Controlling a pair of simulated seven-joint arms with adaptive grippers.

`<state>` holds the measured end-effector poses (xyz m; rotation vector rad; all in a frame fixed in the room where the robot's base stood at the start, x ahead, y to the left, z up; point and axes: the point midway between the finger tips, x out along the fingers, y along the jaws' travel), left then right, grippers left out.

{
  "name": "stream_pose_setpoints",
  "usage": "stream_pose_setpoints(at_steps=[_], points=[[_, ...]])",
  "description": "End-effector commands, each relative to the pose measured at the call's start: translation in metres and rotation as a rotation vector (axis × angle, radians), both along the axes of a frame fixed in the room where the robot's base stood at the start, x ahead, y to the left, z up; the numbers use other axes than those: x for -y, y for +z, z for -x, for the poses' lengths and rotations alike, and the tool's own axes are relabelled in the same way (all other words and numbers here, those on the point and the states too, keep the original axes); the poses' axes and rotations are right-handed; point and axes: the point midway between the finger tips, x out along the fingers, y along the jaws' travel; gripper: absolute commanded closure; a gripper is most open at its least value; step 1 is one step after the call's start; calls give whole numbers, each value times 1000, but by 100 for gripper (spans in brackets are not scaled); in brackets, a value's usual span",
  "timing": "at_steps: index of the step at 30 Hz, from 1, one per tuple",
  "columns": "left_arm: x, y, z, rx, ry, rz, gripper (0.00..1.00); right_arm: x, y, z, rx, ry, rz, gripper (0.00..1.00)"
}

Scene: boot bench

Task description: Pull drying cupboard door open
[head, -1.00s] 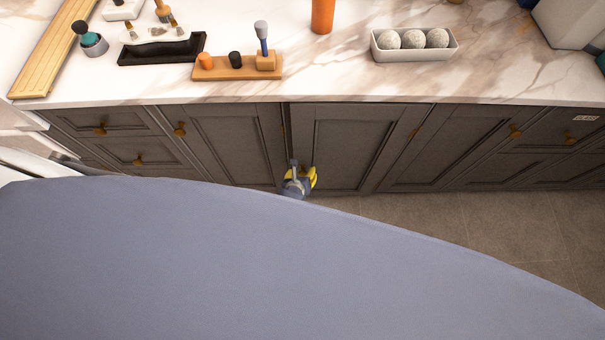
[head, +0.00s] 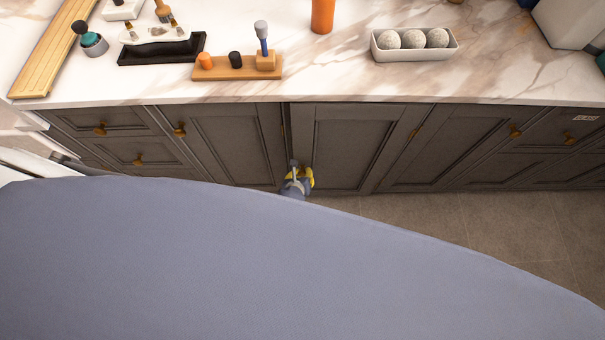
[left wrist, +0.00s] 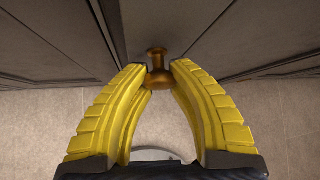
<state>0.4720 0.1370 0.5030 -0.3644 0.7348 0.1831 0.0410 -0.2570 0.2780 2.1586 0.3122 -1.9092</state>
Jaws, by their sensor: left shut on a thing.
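The cupboard door (head: 350,150) is a dark grey panelled door under the counter, in the middle of the head view, with a brass hinge on its right side. It looks closed or nearly so; I cannot tell exactly. My left gripper (head: 302,172) is at the door's lower left edge. In the left wrist view, the yellow fingers of my left gripper (left wrist: 158,72) are shut on a round brass knob (left wrist: 157,53). The knob is hidden behind the gripper in the head view. My right gripper is not in view.
A large blue-grey surface (head: 240,250) fills the foreground and hides most of my left arm. The marble counter (head: 335,75) holds a wooden stand (head: 235,73), a black tray (head: 160,52) and a white tray of balls (head: 413,55). Floor (head: 450,215) shows at right.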

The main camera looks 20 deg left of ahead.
Motion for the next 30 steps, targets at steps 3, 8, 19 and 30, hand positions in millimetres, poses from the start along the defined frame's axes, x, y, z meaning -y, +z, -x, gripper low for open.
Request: stream_pose_setpoints(at_steps=[3, 8, 19, 30], points=[[9, -1, 13, -3, 31, 4, 100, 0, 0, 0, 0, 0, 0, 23], [28, -2, 45, -6, 127, 7, 100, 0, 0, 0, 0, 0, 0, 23], [68, -1, 99, -6, 328, 7, 100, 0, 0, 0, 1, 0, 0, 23], [82, 0, 116, -1, 396, 3, 100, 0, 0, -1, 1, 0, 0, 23]])
